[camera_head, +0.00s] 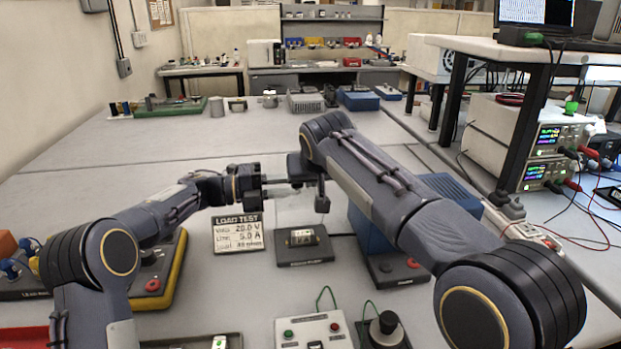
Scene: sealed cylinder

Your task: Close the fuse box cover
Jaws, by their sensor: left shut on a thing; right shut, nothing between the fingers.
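The fuse box (303,245) is a small dark box on the bench with a lighter panel on top. A faint clear pane, which looks like its cover (293,211), stands raised at its back. My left gripper (277,186) comes in from the left and is shut at the pane's upper edge; the exact contact is too small to see. My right gripper (321,196) is shut and empty close by on the right, above the box's back right. Whether it touches the pane I cannot tell.
A LOAD TEST sign (238,234) stands left of the box. A blue unit (374,235) is at its right, partly behind my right arm. A control box with buttons (313,329) and a black knob (387,323) are in front. The bench behind is largely clear.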

